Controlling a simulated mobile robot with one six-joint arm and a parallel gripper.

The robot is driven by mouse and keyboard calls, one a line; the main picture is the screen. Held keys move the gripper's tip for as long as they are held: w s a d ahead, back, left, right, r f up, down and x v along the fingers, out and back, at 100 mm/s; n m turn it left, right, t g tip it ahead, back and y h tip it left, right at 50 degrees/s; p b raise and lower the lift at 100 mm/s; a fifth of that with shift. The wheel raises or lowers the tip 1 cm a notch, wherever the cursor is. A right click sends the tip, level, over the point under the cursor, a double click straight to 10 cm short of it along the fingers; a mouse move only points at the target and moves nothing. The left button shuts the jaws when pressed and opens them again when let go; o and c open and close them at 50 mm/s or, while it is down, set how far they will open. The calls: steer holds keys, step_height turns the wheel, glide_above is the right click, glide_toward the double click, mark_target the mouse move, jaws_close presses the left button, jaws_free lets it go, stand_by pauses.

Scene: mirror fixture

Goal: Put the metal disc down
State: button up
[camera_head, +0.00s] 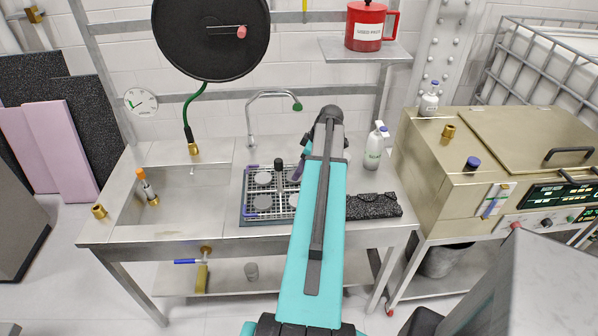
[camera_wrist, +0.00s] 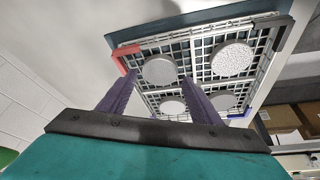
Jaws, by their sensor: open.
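Several round grey metal discs lie in a wire-grid rack (camera_head: 243,214) on the steel bench. The wrist view shows the rack (camera_wrist: 265,72) with its red, black and blue corners. One plain disc (camera_wrist: 160,69) appears between the tips of my gripper's purple fingers (camera_wrist: 157,78); whether they touch it I cannot tell. A speckled disc (camera_wrist: 232,58) lies to its right, and more discs (camera_wrist: 172,107) lie below. My gripper is open, with nothing seen held. In the head view my teal arm hides most of the gripper; a purple finger shows at the rack's right side.
A dark post (camera_head: 279,176) stands at the rack's middle. A tap (camera_head: 272,95) arches behind it. A white bottle (camera_head: 373,150) and a black block (camera_head: 373,206) stand right of my arm. A sink (camera_head: 175,195) is at left, a brass-coloured machine (camera_head: 470,160) at right.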

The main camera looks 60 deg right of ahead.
steer(key=b+v, duration=0.2)
steer(key=v, duration=0.7)
steer(key=shift+b, duration=0.3)
steer(key=shift+s, duration=0.1)
stand_by(0.4)
steer(key=shift+r, duration=0.1)
